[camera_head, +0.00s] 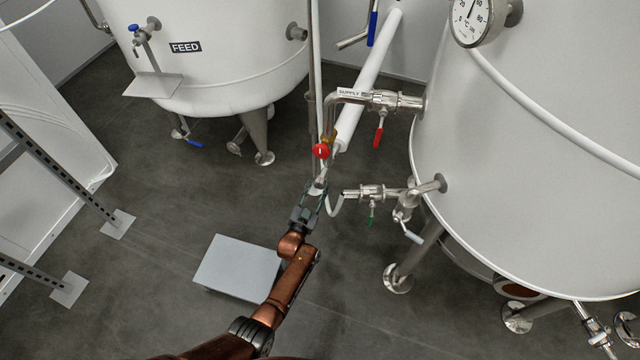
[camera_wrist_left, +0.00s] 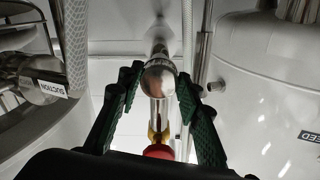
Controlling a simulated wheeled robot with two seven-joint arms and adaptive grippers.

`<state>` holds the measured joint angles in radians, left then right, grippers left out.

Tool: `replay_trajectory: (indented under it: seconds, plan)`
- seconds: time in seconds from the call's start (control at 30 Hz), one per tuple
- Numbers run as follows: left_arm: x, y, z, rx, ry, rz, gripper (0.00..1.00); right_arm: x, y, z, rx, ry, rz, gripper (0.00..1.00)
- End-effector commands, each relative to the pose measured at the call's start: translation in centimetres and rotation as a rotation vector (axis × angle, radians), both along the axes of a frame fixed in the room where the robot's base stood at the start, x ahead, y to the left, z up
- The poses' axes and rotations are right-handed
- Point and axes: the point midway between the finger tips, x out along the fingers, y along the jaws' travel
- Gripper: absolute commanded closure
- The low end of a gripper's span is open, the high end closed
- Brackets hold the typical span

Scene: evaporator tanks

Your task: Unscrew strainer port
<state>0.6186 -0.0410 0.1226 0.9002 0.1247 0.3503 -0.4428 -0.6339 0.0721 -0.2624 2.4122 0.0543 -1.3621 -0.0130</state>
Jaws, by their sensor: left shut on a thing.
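The strainer port shows in the left wrist view as a shiny metal cylinder with a rounded end (camera_wrist_left: 160,78), centred between my green-padded fingers. In the head view, a small metal piece that looks like this port (camera_head: 321,174) sits just below a red-handled valve (camera_head: 321,151). My left gripper (camera_head: 314,190) reaches up to it from below and is shut on it. The fingertips lie on either side of the metal end in the left wrist view (camera_wrist_left: 158,88). The fingers partly hide the port in the head view. My right gripper is not in view.
A large white tank (camera_head: 540,170) stands at the right, with a supply pipe (camera_head: 375,98) and a lower pipe with a green-handled valve (camera_head: 371,192) close to my gripper. The feed tank (camera_head: 220,70) stands behind. A grey box (camera_head: 240,265) sits on the floor below my arm.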

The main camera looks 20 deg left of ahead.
Motion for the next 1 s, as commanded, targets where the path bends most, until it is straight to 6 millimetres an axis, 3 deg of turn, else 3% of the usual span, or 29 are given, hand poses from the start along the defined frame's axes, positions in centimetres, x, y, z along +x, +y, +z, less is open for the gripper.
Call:
replay_trajectory:
  seconds: [0.13, 0.27, 0.6, 1.0]
  plan:
    - [0.01, 0.09, 0.05, 0.000, -0.001, 0.001, 1.00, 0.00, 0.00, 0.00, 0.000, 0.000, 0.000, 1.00]
    - [0.02, 0.11, 0.07, -0.020, -0.001, 0.001, 1.00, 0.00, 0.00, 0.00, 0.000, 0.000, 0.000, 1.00]
    - [0.03, 0.01, 0.12, -0.431, 0.012, 0.001, 1.00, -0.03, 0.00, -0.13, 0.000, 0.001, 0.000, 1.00]
    - [0.01, 0.03, 0.10, -0.520, 0.015, 0.001, 1.00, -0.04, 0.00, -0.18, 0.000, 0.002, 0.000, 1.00]
